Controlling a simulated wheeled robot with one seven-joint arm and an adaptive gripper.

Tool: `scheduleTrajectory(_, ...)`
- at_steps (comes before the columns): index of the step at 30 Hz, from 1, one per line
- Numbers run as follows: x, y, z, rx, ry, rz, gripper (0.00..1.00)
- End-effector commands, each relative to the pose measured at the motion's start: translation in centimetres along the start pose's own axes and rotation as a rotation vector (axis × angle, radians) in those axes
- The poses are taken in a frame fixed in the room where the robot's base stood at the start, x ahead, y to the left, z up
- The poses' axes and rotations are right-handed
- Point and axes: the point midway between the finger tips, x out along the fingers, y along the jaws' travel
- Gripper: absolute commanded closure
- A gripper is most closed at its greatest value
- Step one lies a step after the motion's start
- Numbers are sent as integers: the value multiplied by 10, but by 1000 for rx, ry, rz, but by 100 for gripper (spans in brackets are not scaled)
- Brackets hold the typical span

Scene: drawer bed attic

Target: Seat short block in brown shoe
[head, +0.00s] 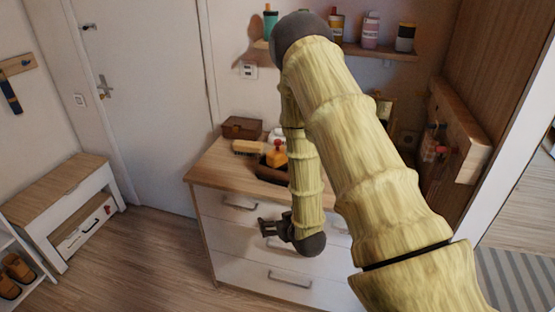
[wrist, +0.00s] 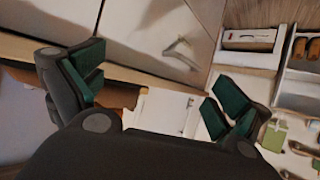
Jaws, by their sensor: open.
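A pair of brown shoes (head: 17,267) sits on the white rack at the lower left of the head view. Brown shoes (wrist: 300,48) also show at the upper right of the wrist view. I cannot pick out a short block with certainty in either view. My gripper (head: 267,227) hangs in front of the dresser's drawers, far to the right of the shoes. In the wrist view my gripper (wrist: 157,92) has its green-padded fingers wide apart, with nothing between them.
The dresser (head: 225,246) has a brown box (head: 243,127), a yellowish brush-like item (head: 248,147) and a dark tray (head: 268,173) on top. A wooden-topped bench (head: 55,187) stands by the door (head: 150,100). The floor between bench and dresser is clear.

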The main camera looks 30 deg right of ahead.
Motion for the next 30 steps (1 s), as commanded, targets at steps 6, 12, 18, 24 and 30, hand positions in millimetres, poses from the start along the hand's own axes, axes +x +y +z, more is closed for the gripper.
scheduleTrajectory(6,8,58,-124,10,347,25,0)
scheduleTrajectory(12,0,82,-174,8,490,32,0)
scheduleTrajectory(18,14,86,-192,5,510,33,0)
scheduleTrajectory(24,38,86,-203,6,508,32,0)
scheduleTrajectory(30,48,87,-207,7,506,33,0)
